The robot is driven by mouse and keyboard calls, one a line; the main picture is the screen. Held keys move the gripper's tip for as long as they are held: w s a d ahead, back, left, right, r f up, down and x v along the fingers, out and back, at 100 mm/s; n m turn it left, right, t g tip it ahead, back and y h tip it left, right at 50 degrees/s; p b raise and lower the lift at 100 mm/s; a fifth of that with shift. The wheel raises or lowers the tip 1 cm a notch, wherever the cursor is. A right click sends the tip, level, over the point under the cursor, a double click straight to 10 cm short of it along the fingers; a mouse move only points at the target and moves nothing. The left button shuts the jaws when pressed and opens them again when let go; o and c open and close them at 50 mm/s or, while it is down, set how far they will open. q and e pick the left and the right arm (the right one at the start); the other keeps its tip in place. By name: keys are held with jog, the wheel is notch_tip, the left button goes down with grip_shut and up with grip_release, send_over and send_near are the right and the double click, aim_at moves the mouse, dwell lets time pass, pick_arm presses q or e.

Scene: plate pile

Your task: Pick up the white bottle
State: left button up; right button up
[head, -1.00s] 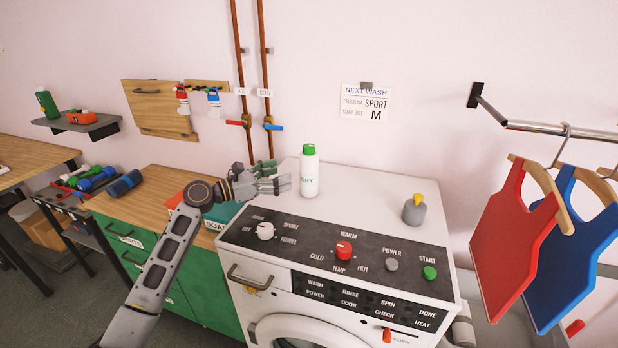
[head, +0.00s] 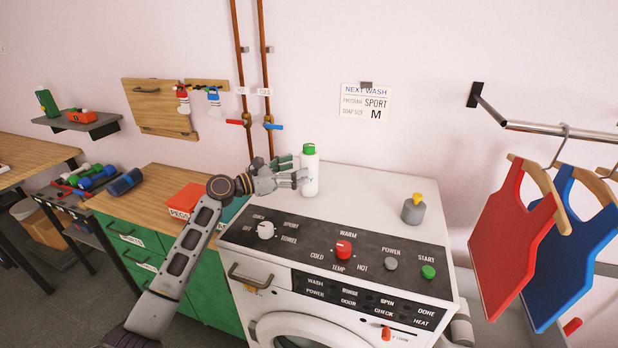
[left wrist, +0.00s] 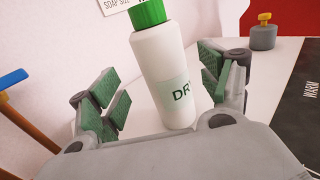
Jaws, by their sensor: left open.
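The white bottle (head: 311,175) with a green cap stands upright on top of the white washing machine (head: 365,180). In the left wrist view the bottle (left wrist: 168,75) carries a label of which "DR" can be read. My left gripper (head: 296,175) is at the bottle's left side. In the left wrist view its green-padded fingers (left wrist: 160,100) are open, one on each side of the bottle. The left fingers are visibly apart from it; the right fingers look very close, and I cannot tell whether they touch. My right gripper is not in view.
A grey container with a yellow top (head: 413,209) stands further right on the machine. An orange box (head: 185,200) sits on the wooden counter at left. Red and blue garments (head: 513,230) hang at right. The machine's top between bottle and grey container is clear.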

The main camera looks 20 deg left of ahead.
aim_at(301, 167)
pick_arm(q)
jog(key=x, duration=0.3)
jog(key=shift+d+r+p, duration=0.1)
jog(key=shift+d+p, duration=0.15)
jog(key=shift+p, duration=0.15)
jog(key=shift+x, duration=0.85)
jog(key=c, duration=1.4)
